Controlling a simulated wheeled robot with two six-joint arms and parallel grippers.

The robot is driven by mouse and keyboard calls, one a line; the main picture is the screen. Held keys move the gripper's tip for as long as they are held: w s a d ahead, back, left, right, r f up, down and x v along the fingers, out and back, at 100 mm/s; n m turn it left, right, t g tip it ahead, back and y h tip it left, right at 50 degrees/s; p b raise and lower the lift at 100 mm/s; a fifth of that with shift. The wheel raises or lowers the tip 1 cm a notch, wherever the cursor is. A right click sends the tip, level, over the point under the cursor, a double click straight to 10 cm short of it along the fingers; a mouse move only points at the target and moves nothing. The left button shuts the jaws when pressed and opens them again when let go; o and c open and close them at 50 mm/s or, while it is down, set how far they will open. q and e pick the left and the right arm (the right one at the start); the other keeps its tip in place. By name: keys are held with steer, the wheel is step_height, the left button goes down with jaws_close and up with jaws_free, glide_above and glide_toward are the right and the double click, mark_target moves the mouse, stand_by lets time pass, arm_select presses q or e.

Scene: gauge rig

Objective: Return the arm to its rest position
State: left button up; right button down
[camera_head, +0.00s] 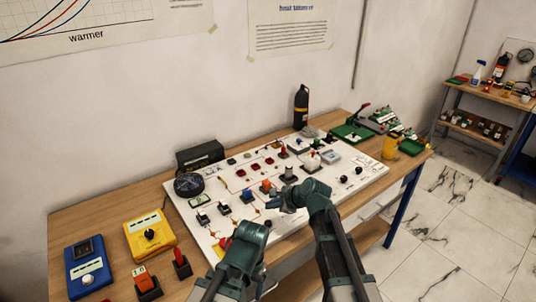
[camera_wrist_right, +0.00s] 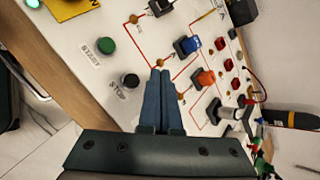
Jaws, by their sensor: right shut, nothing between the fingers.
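My right arm (camera_head: 335,240) reaches up from the bottom of the head view over the white panel board (camera_head: 375,172). Its gripper (camera_head: 274,203) is above the middle of the board, near the blue and orange switches. In the right wrist view the blue fingers (camera_wrist_right: 160,73) are together and hold nothing. They point at the board between the black STOP button (camera_wrist_right: 130,80) and the orange switch (camera_wrist_right: 205,78). Whether the tips touch the board, I cannot tell. My left arm (camera_head: 243,255) shows folded at the bottom; its gripper is not visible.
The board lies on a wooden table (camera_head: 90,220). Open tiled floor (camera_head: 450,235) lies right of the table.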

steer(key=s+d+f+n+g+h, duration=0.1)
steer(key=s+f+n+g+h, duration=0.1)
steer(key=s+n, duration=0.5)
steer(key=s+d+f+n+g+h, duration=0.2)
steer(key=s+n+h, duration=0.1)
steer(key=s+n, duration=0.4)
steer(key=s+d+f+n+g+h, duration=0.2)
steer(key=s+n, duration=0.5)
steer(key=s, duration=0.5)
steer(key=shift+f+g+h, duration=0.25)
steer(key=shift+g+h, duration=0.05)
steer(key=shift+h, duration=0.3)
